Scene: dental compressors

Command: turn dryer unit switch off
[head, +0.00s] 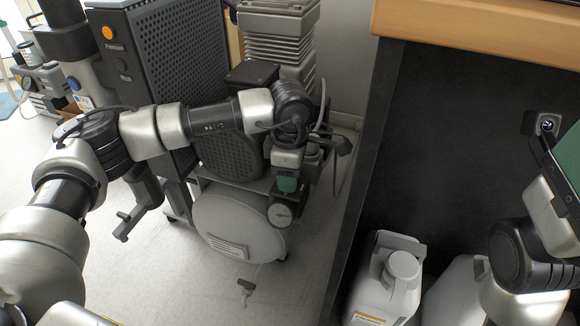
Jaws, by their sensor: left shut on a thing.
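A tall dark grey perforated cabinet, which looks like the dryer unit (180,50), stands at the upper left. Its narrow front has an orange round button (108,32) and a small black knob (123,65) below. To its right is a compressor with a ribbed head (280,35) and a round grey tank (235,225). My left arm crosses in front of the cabinet. My left gripper (287,192) points down at the front of the compressor, just above a round gauge (280,214). It is shut on a small part there, mostly hidden by the wrist.
A dark desk side with a wooden top edge (480,35) stands at the right. White jugs (385,280) stand below. A small grey item (245,287) lies on the pale floor. More equipment (40,75) is at the far left.

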